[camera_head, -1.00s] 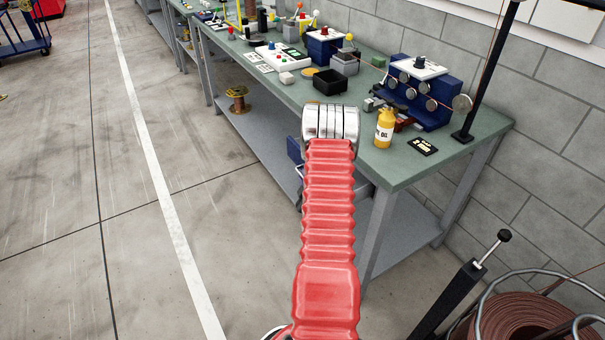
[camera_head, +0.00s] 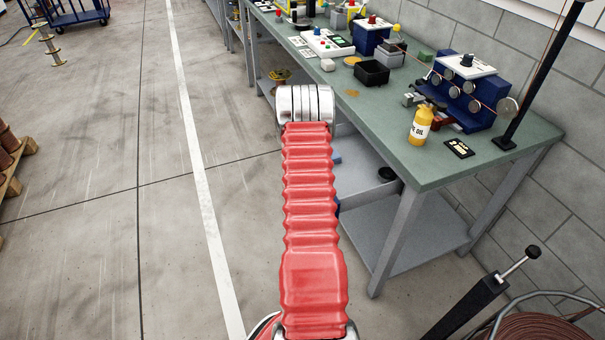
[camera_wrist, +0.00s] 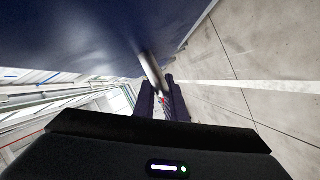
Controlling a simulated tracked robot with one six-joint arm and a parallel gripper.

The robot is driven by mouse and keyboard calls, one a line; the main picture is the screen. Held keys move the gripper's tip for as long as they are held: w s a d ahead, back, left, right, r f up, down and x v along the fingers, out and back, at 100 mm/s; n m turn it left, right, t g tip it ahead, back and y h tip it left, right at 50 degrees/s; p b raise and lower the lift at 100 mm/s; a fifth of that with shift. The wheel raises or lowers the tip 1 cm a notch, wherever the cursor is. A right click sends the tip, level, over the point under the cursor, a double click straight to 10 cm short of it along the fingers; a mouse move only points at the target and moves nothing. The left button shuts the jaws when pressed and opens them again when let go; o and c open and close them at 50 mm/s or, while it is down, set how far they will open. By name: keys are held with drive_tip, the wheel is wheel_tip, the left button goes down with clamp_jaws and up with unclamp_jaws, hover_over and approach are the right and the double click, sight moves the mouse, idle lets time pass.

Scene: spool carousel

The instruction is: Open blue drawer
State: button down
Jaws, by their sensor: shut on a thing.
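The blue drawer (camera_wrist: 80,35) fills the upper left of the wrist view as a dark blue face. Its pale metal bar handle (camera_wrist: 151,68) runs down between the dark fingers of my gripper (camera_wrist: 162,98). My gripper is shut on the handle. In the head view the drawer (camera_head: 362,168) stands pulled out under the workbench, its light grey inside showing to the right of my red arm. A small black round thing (camera_head: 387,174) lies in it. My arm hides the drawer's front, the handle and my gripper there, so how far it is out cannot be told.
The green-topped workbench (camera_head: 440,165) stands at right, carrying a yellow oil bottle (camera_head: 421,125), a black tray (camera_head: 371,73) and a blue roller machine (camera_head: 470,90). A coil (camera_head: 560,325) is at lower right.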

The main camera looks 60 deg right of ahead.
drive_tip(key=shift+s+a+f, duration=0.15)
drive_tip(key=shift+f, duration=0.1)
drive_tip(key=c, duration=2.2)
unclamp_jaws()
drive_tip(key=o, duration=0.4)
drive_tip(key=shift+r, duration=0.15)
drive_tip(key=v, duration=1.3)
drive_tip(key=shift+s+a+r, duration=0.15)
drive_tip(key=shift+s+a, duration=0.05)
drive_tip(key=shift+a, duration=0.05)
